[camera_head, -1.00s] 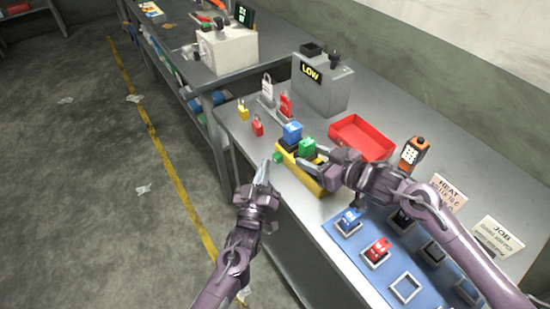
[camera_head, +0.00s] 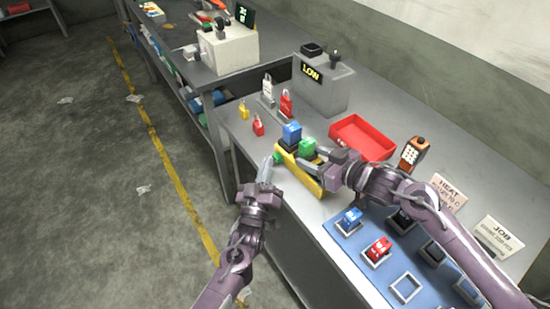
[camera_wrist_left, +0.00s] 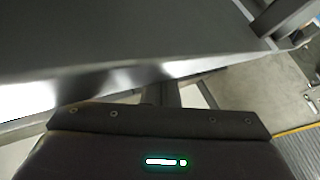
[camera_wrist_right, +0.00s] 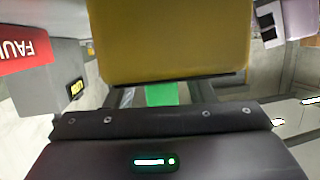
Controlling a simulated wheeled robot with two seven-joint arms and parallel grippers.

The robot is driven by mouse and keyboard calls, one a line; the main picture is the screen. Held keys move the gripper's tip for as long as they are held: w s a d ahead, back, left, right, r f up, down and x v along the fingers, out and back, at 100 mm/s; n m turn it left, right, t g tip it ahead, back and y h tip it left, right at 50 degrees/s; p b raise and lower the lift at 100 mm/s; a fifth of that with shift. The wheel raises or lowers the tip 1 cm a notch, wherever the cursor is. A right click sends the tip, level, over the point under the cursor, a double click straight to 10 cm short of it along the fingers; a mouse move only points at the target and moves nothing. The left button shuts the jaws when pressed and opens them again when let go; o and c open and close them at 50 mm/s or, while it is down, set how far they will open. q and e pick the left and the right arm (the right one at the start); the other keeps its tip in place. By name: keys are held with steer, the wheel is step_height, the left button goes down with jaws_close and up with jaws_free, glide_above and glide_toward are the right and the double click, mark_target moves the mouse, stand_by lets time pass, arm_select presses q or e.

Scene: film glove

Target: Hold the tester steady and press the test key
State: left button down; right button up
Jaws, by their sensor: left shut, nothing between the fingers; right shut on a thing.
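The yellow tester (camera_head: 312,184) lies near the front edge of the bench. A blue block (camera_head: 291,132) and a green block (camera_head: 307,147) sit on it. A small green key (camera_head: 280,158) shows at its left end. My right gripper (camera_head: 322,163) is shut on the tester at its right side; the tester's yellow body (camera_wrist_right: 170,40) fills the top of the right wrist view, with a green patch (camera_wrist_right: 161,94) below it. My left gripper (camera_head: 267,166) is shut and empty, its tips close to the green key; I cannot tell whether they touch it.
A red tray (camera_head: 362,137) stands behind the tester. A grey box reading LOW (camera_head: 322,88) and padlocks (camera_head: 286,102) stand further back. A blue mat (camera_head: 350,255) with blocks lies at the right, beside an orange handset (camera_head: 413,153). Open floor lies left.

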arm_select(q)
steer(key=shift+d, duration=0.5)
arm_select(e)
steer(key=shift+s+a+r, duration=0.2)
steer(key=shift+a+r, duration=0.05)
arm_select(q)
steer(key=shift+s+a+f, duration=0.1)
steer(key=shift+s+f, duration=0.1)
steer(key=shift+f, duration=0.25)
arm_select(e)
steer(key=shift+w+d+f, duration=0.15)
steer(key=shift+w+d, duration=0.05)
arm_select(q)
steer(key=shift+s+a+f, duration=0.1)
steer(key=shift+s+a, duration=0.15)
steer(key=shift+a, duration=0.15)
arm_select(e)
steer(key=shift+d, duration=0.2)
arm_select(q)
steer(key=a, duration=0.1)
steer(key=s+a, duration=0.2)
steer(key=shift+a+r, duration=0.3)
steer(key=shift+a, duration=0.05)
arm_select(e)
steer(key=shift+f, duration=0.1)
